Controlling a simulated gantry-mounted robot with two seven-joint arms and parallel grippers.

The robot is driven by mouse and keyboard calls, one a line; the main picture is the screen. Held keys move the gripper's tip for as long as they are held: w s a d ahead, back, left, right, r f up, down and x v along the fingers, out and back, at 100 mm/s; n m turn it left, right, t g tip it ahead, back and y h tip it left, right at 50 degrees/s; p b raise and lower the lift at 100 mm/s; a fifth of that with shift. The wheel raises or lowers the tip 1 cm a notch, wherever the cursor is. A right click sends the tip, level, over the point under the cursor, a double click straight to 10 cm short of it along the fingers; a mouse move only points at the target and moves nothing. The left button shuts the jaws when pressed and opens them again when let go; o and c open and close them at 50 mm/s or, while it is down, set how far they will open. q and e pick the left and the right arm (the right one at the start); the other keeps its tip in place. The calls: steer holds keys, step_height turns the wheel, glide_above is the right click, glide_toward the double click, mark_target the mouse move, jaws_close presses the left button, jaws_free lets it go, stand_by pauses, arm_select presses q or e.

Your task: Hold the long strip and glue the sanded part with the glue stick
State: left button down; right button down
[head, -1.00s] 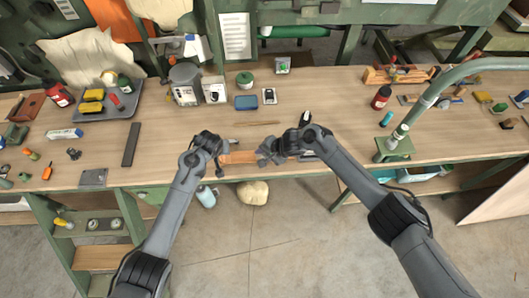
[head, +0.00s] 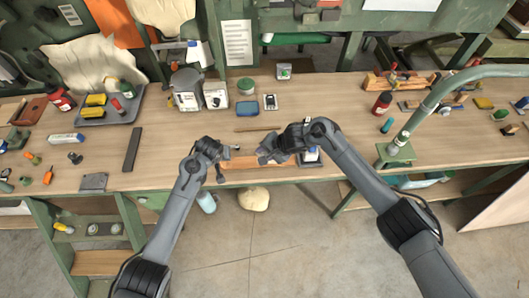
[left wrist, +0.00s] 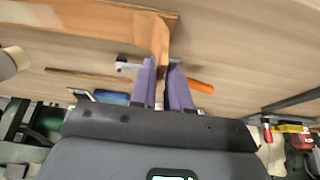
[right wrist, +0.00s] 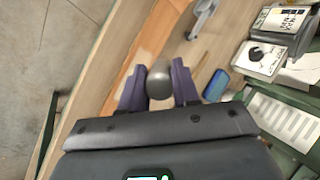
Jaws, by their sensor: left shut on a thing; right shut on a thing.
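The long strip (head: 258,162) is a thin orange-brown wooden piece lying along the bench's front edge in the head view. It also shows in the left wrist view (left wrist: 90,16) and the right wrist view (right wrist: 155,40). My left gripper (left wrist: 163,68) is shut on the strip's end, between its purple fingers. My right gripper (right wrist: 158,85) is shut on the glue stick (right wrist: 159,82), whose grey round end shows between the fingers. In the head view my right gripper is at the strip's right part.
A blue pad (head: 247,108) lies behind the strip, with a thin wooden stick (head: 259,129) nearer. A grey tray (head: 112,110) stands at the left, and a green lamp (head: 432,98) rises at the right. The bench between the strip and the pad is mostly clear.

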steer(key=shift+r, duration=0.1)
steer(key=shift+r, duration=1.4)
steer(key=c, duration=1.4)
jaws_free()
jaws_close()
